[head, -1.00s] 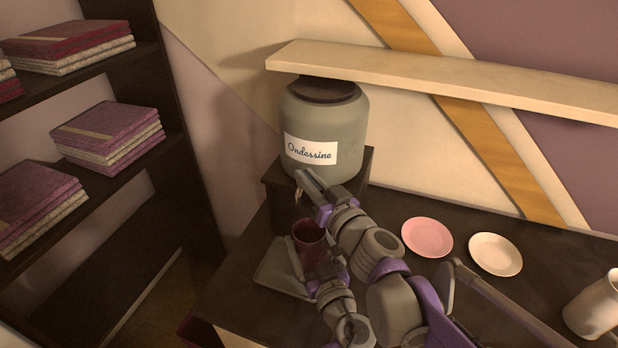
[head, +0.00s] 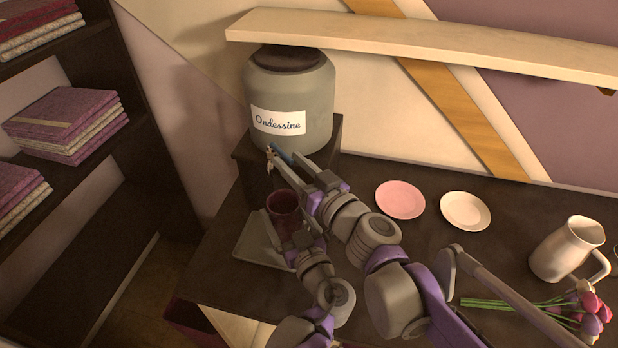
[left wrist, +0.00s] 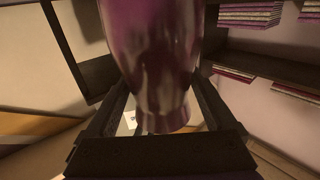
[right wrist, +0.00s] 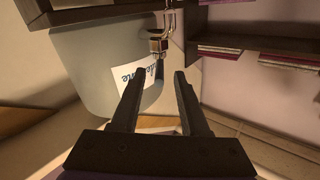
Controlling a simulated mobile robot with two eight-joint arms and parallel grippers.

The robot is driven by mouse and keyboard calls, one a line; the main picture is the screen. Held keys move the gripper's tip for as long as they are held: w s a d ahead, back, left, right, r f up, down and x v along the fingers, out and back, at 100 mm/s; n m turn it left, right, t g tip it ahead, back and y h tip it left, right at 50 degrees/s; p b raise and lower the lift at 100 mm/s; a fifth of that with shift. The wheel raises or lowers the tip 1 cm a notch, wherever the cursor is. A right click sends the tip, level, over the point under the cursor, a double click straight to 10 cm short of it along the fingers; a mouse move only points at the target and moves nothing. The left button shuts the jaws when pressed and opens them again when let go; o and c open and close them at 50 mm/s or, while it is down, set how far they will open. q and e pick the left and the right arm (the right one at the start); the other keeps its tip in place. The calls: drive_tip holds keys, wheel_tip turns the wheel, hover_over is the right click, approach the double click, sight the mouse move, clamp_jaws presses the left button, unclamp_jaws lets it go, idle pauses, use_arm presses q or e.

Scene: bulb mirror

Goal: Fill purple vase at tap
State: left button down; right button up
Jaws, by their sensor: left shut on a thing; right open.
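The purple vase (head: 284,203) stands upright over a pale square tray, below the jar's tap (head: 269,160). My left gripper (head: 288,234) is shut on it, and the left wrist view shows the vase (left wrist: 155,60) between the fingers. I cannot tell whether the vase touches the tray or what is inside it. The large grey-green jar (head: 290,95) has a white label reading "Ondessine". My right gripper (head: 298,172) is open beside the tap. In the right wrist view, the metal tap (right wrist: 158,40) is ahead of the open, empty fingers.
The jar sits on a dark raised block (head: 335,135) under a pale shelf (head: 420,50). The pale tray (head: 248,250) is at the table's left. A pink plate (head: 400,200), a cream plate (head: 465,211), a white pitcher (head: 562,250) and pink tulips (head: 590,315) are to the right.

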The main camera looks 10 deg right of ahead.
drive_tip(key=v, duration=0.6)
drive_tip(key=shift+s+d, duration=0.2)
drive_tip(key=shift+s, duration=0.2)
drive_tip(key=shift+w+r, duration=0.2)
drive_tip(key=c, duration=0.4)
drive_tip(key=w+r+g, duration=0.1)
drive_tip(key=w+r, duration=0.1)
drive_tip(key=w+r+n+g+y, duration=0.1)
drive_tip(key=r, duration=0.2)
drive_tip(key=w+d+r+g+y, duration=0.1)
drive_tip(key=w+r+g, duration=0.1)
drive_tip(key=shift+w+r, duration=0.3)
clamp_jaws()
drive_tip(key=s+d+r+m+g+h, duration=0.1)
drive_tip(key=d+r+g, duration=0.3)
drive_tip(key=d+g, duration=0.2)
drive_tip(key=w+a+f, duration=0.2)
drive_tip(key=a+f, duration=0.6)
drive_tip(key=f, duration=0.1)
drive_tip(key=shift+w+a, duration=0.3)
drive_tip(key=shift+w, duration=0.1)
